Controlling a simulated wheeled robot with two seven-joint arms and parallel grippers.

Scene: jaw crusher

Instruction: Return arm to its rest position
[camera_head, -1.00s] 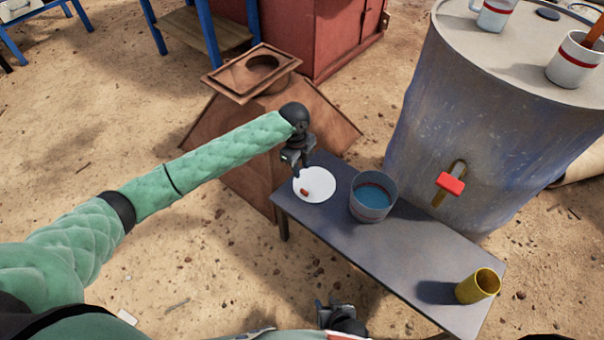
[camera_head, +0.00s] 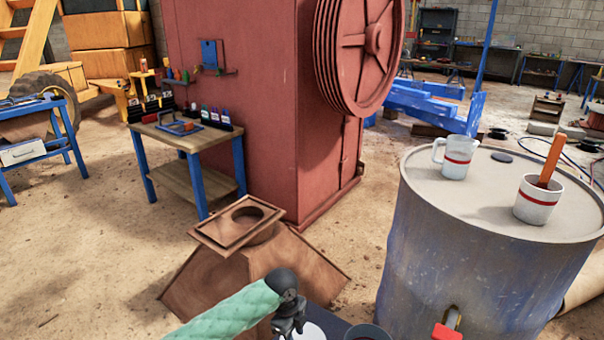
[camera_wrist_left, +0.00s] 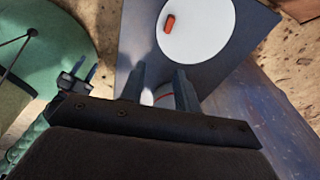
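My left arm comes in at the bottom of the head view, with its gripper (camera_head: 290,328) low in the picture beside a white round plate (camera_head: 312,332). In the left wrist view the two fingers (camera_wrist_left: 160,85) stand apart with nothing held between them. A white object with a red stripe (camera_wrist_left: 163,97), partly hidden, shows behind them. The plate (camera_wrist_left: 215,35) with a small red-orange piece (camera_wrist_left: 169,24) lies on the dark table (camera_wrist_left: 140,40) beyond the fingertips. My right gripper (camera_wrist_left: 78,82) shows small at the left of the wrist view; its fingers are too small to judge.
A cup (camera_head: 367,333) is cut off at the bottom edge. A large drum (camera_head: 460,270) with a mug (camera_head: 454,158) and a cup holding an orange stick (camera_head: 538,200) stands at right. A rusty hopper-like piece (camera_head: 220,280) and red machine (camera_head: 250,100) stand behind. Sandy floor is open at left.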

